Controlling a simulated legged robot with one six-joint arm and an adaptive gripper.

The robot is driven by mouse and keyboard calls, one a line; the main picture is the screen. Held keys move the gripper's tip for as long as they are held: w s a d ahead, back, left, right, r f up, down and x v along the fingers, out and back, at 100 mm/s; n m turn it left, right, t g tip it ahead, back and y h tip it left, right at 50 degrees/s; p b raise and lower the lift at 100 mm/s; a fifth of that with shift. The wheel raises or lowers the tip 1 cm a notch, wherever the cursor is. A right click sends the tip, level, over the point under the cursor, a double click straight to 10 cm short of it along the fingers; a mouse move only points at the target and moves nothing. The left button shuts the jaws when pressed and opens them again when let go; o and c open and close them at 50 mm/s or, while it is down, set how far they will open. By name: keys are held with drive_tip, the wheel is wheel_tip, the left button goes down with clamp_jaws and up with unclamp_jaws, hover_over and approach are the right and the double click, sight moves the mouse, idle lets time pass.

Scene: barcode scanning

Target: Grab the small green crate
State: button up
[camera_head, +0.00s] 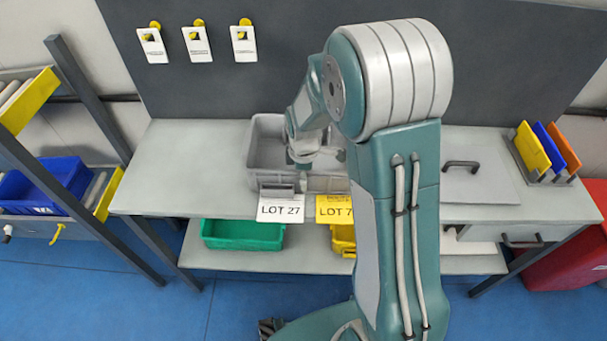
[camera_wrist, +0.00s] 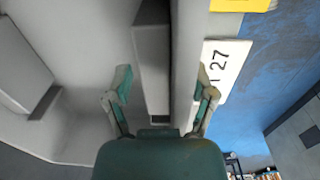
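The small green crate (camera_head: 242,235) sits on the lower shelf of the bench, left of centre in the head view. It does not show in the wrist view. My gripper (camera_head: 305,165) is above and to the right of it, at the front side of a larger grey crate (camera_head: 262,165) on the bench top. In the wrist view my gripper (camera_wrist: 163,90) has its two fingers spread apart, with the grey crate's front wall (camera_wrist: 185,60) between them. I cannot tell whether the fingers touch that wall.
A LOT 27 label (camera_head: 281,209) and a yellow label (camera_head: 335,208) hang at the bench's front edge. A yellow crate (camera_head: 343,240) is on the lower shelf, partly hidden by my arm. A blue crate (camera_head: 45,185) stands in the left rack. Blue floor (camera_head: 180,310) in front is clear.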

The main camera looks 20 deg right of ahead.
wheel_tip(320, 180, up, 12)
drive_tip(key=s+r+m+t, duration=0.2)
drive_tip(key=s+r+m, duration=0.4)
drive_tip(key=s, duration=0.4)
drive_tip(key=s+r+m+t, duration=0.3)
drive_tip(key=s+r+m, duration=0.3)
drive_tip(key=s+m, duration=0.2)
drive_tip(key=s, duration=0.2)
drive_tip(key=shift+s, duration=0.4)
drive_tip(key=shift+s+d, duration=0.1)
drive_tip(key=shift+s, duration=0.1)
drive_tip(key=c, duration=1)
clamp_jaws()
